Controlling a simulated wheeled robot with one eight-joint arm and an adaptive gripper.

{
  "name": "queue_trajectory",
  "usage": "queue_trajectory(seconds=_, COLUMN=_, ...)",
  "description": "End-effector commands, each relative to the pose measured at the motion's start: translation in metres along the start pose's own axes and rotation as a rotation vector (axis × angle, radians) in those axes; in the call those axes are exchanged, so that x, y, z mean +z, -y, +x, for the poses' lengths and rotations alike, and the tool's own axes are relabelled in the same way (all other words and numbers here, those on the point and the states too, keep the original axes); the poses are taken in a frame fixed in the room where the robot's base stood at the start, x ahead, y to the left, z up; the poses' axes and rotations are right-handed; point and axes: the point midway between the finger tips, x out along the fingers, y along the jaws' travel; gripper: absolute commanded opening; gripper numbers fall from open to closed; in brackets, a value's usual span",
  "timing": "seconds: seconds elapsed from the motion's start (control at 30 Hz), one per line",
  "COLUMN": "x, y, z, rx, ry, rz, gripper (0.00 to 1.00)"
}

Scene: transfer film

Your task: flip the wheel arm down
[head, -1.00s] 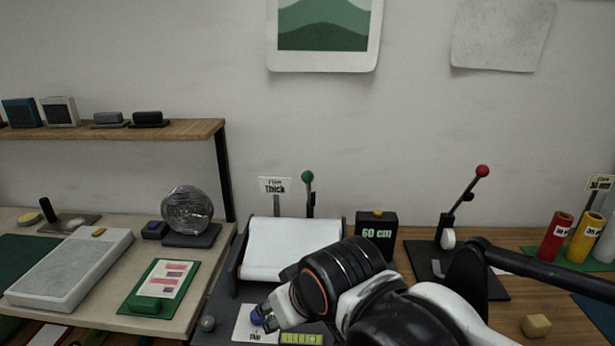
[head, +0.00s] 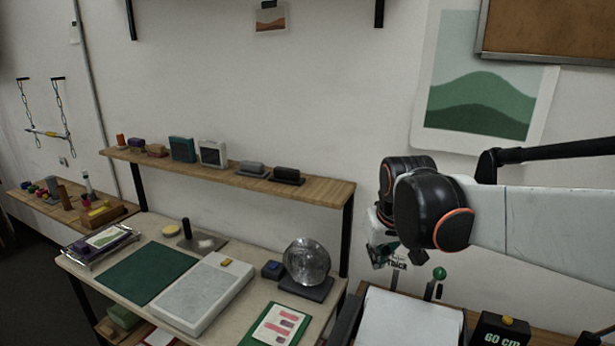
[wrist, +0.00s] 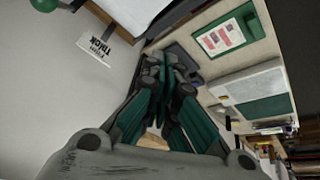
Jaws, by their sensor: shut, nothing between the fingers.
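My gripper (head: 380,258) is raised in front of the wall in the head view, above the film machine. Its fingers (wrist: 168,72) are shut and empty in the wrist view. The lever with a red ball and a small white wheel, perhaps the wheel arm, is not in view now. A lever with a green ball (head: 439,273) stands up behind the film machine (head: 410,318), just right of and below my gripper. The green ball also shows at the top left of the wrist view (wrist: 44,4).
A table at left holds a grey pad (head: 204,294), a green mat (head: 147,272), a clear disc on a stand (head: 307,262) and a green clipboard (head: 277,328). A wooden shelf (head: 220,172) carries small boxes. A black 60 cm box (head: 498,331) stands at lower right.

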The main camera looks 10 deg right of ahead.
Motion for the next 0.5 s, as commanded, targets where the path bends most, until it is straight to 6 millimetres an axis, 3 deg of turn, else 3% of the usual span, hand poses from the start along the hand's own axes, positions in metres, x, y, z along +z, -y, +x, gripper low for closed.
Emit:
queue_trajectory(seconds=0.03, x=-0.015, y=-0.015, z=-0.011, rx=0.013, ry=0.024, rz=0.023, gripper=0.00)
queue_trajectory(seconds=0.2, x=-0.042, y=-0.058, z=-0.018, rx=0.046, ry=0.111, rz=0.092, gripper=0.00)
queue_trajectory(seconds=0.5, x=-0.072, y=-0.137, z=-0.024, rx=0.098, ry=0.258, rz=0.216, gripper=0.00)
